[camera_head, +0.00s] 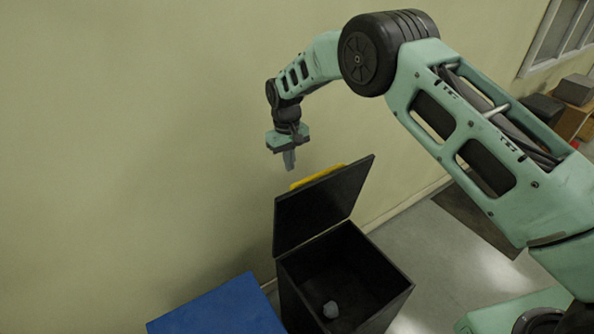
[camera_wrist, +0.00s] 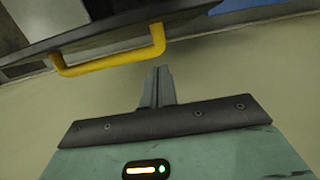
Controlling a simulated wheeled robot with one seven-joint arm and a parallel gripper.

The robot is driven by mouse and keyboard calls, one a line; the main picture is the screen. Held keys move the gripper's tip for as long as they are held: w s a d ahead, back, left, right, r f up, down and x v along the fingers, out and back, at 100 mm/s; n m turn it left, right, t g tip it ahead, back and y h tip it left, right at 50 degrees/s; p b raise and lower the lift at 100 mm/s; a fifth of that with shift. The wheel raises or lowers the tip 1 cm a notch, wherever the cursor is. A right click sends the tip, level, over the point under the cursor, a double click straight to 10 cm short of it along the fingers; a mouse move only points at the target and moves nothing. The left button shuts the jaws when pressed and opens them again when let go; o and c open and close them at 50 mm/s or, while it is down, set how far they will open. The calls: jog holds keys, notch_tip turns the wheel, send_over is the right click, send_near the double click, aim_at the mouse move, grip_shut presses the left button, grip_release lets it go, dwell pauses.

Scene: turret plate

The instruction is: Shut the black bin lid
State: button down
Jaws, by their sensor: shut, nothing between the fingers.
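The black bin (camera_head: 350,285) stands on the floor by the wall, its inside visible from above. Its black lid (camera_head: 318,207) is hinged open and tilted up steeply. A yellow handle (camera_head: 318,176) runs along the lid's upper edge. In the wrist view the lid (camera_wrist: 110,28) crosses the top, with the yellow handle (camera_wrist: 112,60) on its edge. My gripper (camera_head: 289,166) points down, a little above and left of the handle in the head view. Its fingers (camera_wrist: 158,75) are shut and empty, and appear apart from the handle.
A small grey object (camera_head: 330,309) lies inside the bin. A blue box-like thing (camera_head: 218,308) stands left of the bin. The wall (camera_head: 130,130) is close behind. Grey floor (camera_head: 440,245) is open to the right. Boxes (camera_head: 573,90) stand far right.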

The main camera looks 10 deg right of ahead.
jog(key=shift+s+f+p, duration=0.15)
jog(key=shift+f+p, duration=0.25)
jog(key=shift+f, duration=0.5)
jog(key=shift+s+d+f+p, duration=0.15)
jog(key=shift+s+d+p, duration=0.15)
jog(key=shift+s+p, duration=0.3)
jog(key=shift+s+d+f+p, duration=0.1)
jog(key=shift+s+d+p, duration=0.25)
jog(key=shift+s, duration=0.3)
jog(key=shift+s+d+f+p, duration=0.1)
jog(key=shift+s+f+p, duration=0.2)
jog(key=shift+s, duration=0.2)
jog(key=shift+f, duration=0.1)
